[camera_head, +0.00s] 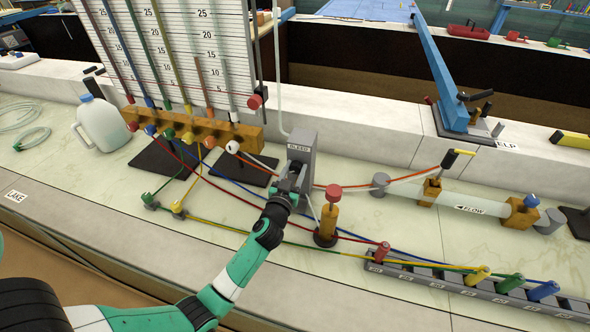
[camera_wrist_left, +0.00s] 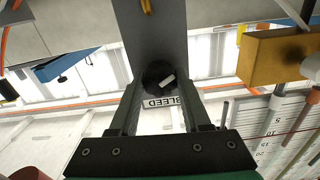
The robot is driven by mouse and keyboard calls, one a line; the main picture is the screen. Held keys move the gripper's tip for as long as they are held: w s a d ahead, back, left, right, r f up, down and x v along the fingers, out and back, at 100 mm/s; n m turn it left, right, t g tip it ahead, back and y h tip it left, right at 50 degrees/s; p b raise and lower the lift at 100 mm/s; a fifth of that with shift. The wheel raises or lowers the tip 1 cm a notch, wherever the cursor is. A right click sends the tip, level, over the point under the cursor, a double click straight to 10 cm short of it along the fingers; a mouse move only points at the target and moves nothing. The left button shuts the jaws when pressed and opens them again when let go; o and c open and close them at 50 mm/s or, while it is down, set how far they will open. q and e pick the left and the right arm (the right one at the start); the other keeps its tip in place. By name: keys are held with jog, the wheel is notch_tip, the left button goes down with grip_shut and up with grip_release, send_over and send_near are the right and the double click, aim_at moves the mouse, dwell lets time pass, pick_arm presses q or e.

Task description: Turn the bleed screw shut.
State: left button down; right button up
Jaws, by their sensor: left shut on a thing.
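The grey bleed block (camera_head: 301,140) stands upright on the bench with a BLEED label on its front. My left gripper (camera_head: 291,183) reaches up to the front of this block. In the left wrist view, the bleed screw (camera_wrist_left: 157,74) is a dark round knob with a white mark, set in the grey block (camera_wrist_left: 152,30) above the label. The fingers of my left gripper (camera_wrist_left: 160,88) stand on both sides of the knob and are shut on it. In the head view the gripper hides the screw. My right gripper is not in view.
A red-topped brass post (camera_head: 328,217) stands just right of the gripper. Coloured tubes (camera_head: 225,187) run across the bench around it. The manometer board (camera_head: 180,55) with its brass manifold (camera_head: 190,124) is behind left. A clear jug (camera_head: 100,124) stands farther left. The bench front (camera_head: 130,235) is bare.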

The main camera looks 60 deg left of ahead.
pick_arm(q)
jog(key=shift+m, duration=0.4)
jog(key=m, duration=0.4)
jog(key=shift+m, duration=0.3)
jog(key=m+p, duration=0.1)
jog(key=m, duration=0.5)
jog(key=shift+d, duration=0.1)
jog(key=m+p, duration=0.1)
jog(key=m, duration=0.5)
jog(key=shift+m, duration=0.4)
jog(key=m+p, duration=0.1)
jog(key=m, duration=0.4)
jog(key=shift+f+m+p, duration=0.1)
jog(key=shift+m+p, duration=0.2)
jog(key=shift+p, duration=0.05)
jog(key=shift+c, duration=1.9)
grip_release()
